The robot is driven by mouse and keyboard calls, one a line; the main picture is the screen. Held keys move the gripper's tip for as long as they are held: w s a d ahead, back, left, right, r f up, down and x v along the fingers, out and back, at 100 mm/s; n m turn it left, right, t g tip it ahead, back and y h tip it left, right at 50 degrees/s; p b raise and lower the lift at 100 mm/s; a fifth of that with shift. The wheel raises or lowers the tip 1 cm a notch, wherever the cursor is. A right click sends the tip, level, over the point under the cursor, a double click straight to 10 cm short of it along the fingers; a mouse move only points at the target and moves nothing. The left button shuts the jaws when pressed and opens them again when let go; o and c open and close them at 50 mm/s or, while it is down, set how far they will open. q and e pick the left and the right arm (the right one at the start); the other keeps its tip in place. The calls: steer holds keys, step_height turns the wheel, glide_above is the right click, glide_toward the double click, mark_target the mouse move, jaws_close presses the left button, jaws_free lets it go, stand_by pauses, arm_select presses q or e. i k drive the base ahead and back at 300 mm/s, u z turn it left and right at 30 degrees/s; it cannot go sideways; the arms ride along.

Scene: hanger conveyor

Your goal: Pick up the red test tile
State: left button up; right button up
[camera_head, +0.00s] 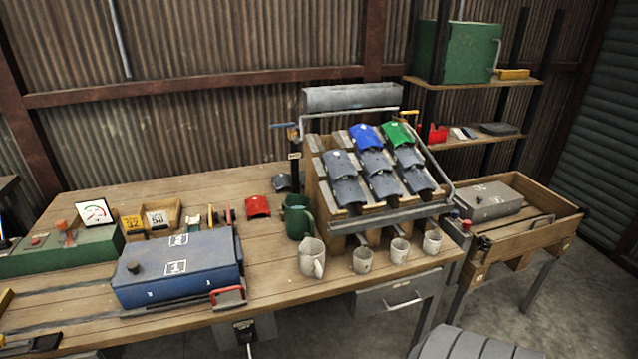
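The red test tile (257,206) is a small curved red piece. It lies on the wooden workbench (270,262), left of the dark green jug (297,217). Nothing covers it, and it stands apart from the sloped rack. Neither of my grippers can be made out in the head view.
The sloped rack (319,190) holds grey tiles, a blue tile (364,137) and a green tile (395,134). A blue box (178,268) sits left. Bare bench lies in front of the red tile.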

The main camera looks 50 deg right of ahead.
mark_target(257, 207)
steer(key=z, duration=2.1)
